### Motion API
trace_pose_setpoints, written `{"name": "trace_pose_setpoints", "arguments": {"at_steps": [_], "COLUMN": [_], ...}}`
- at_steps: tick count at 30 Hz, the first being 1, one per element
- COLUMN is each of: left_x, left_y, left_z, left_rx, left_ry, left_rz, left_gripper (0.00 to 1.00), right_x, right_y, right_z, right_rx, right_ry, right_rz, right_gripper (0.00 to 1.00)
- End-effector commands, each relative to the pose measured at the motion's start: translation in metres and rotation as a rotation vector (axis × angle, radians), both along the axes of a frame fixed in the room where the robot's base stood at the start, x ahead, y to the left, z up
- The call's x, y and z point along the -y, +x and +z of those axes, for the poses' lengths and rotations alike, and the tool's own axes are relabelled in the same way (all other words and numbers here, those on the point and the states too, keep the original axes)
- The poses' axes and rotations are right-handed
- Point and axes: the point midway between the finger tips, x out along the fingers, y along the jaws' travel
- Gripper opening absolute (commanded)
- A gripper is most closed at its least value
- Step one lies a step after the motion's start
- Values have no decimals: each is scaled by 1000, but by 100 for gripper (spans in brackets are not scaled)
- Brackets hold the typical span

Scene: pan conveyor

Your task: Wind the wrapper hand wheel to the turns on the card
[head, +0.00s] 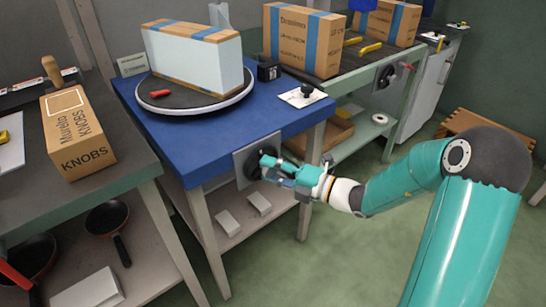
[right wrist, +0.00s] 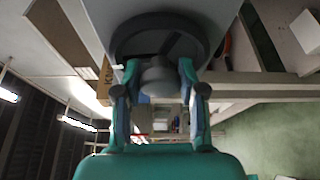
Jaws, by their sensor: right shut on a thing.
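The wrapper hand wheel (head: 252,171) is a dark wheel on a grey plate at the front side of the blue wrapper table (head: 200,135). In the right wrist view the wheel (right wrist: 122,40) shows as a dark ring with a spoke, and its round grey handle knob (right wrist: 158,76) sits between my fingers. My right gripper (head: 270,167) is shut on that knob; it also shows in the right wrist view (right wrist: 160,95). A small pale card (head: 132,65) stands at the table's back left; its writing is too small to read. My left gripper is not in view.
A wrapped box (head: 195,65) stands on the round turntable (head: 196,106) beside a red object (head: 160,93). A black knob on a white plate (head: 303,97) is at the table's right. A KNOBS carton (head: 78,135) stands on the left bench. Open floor lies right.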

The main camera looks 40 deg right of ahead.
Motion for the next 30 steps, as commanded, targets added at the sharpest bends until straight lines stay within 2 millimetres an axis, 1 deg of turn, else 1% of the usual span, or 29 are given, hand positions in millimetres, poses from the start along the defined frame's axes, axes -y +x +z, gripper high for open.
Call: {"name": "trace_pose_setpoints", "arguments": {"at_steps": [1, 12, 21, 30], "left_x": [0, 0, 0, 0], "left_y": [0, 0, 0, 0], "left_z": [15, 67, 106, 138], "left_rx": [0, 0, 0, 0], "left_ry": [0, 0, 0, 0], "left_rz": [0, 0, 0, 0], "left_gripper": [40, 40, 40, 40], "right_x": [-2, -3, -4, -5], "right_y": [0, 0, 0, 0], "right_z": [3, 2, 1, -1], "right_rx": [-14, -40, -62, -83], "right_ry": [50, 399, 683, 966], "right_rz": [5, 6, 8, 8], "right_gripper": [5, 5, 5, 5]}}
